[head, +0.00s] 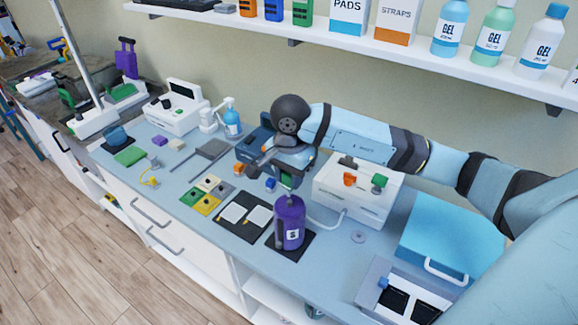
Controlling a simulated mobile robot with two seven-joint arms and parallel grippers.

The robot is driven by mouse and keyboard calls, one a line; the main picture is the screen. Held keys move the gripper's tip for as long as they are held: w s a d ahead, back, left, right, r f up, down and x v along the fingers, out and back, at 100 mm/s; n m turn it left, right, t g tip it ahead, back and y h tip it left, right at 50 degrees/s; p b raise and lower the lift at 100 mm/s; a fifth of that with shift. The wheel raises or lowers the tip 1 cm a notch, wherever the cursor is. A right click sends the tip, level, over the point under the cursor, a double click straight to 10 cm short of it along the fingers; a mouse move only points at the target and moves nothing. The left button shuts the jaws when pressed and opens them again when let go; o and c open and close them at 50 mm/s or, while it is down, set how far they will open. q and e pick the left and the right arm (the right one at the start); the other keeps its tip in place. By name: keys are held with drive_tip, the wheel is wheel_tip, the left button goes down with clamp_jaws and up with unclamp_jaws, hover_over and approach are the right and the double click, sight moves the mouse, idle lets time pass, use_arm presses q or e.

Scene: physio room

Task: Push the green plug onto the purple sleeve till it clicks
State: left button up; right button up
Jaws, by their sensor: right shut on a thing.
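The purple sleeve (290,232) is an upright purple cylinder with a white label marked "S", standing on a dark mat near the counter's front edge. My right gripper (286,180) is just above its top, pointing down, and is shut on a small green piece that looks like the green plug (287,181). The plug is mostly hidden by the fingers. I cannot tell whether it touches the sleeve's top or is slightly apart from it. My left gripper is not in view.
A white device (350,203) with orange and green knobs stands right of the sleeve, a cable at its front. A blue case (452,237) lies further right. A black tray with white pads (231,212) and coloured squares (207,195) lie left. A shelf of bottles (450,68) hangs above.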

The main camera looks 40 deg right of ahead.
sight(290, 202)
drive_tip(key=shift+f+b, duration=0.75)
drive_tip(key=shift+f, duration=1.5)
drive_tip(key=shift+f+b, duration=0.1)
drive_tip(key=shift+b, duration=0.25)
drive_tip(key=shift+b, duration=0.45)
drive_tip(key=shift+f+b, duration=1.1)
idle(0.4)
drive_tip(key=shift+f+b, duration=0.2)
drive_tip(key=shift+b, duration=0.55)
idle(2.7)
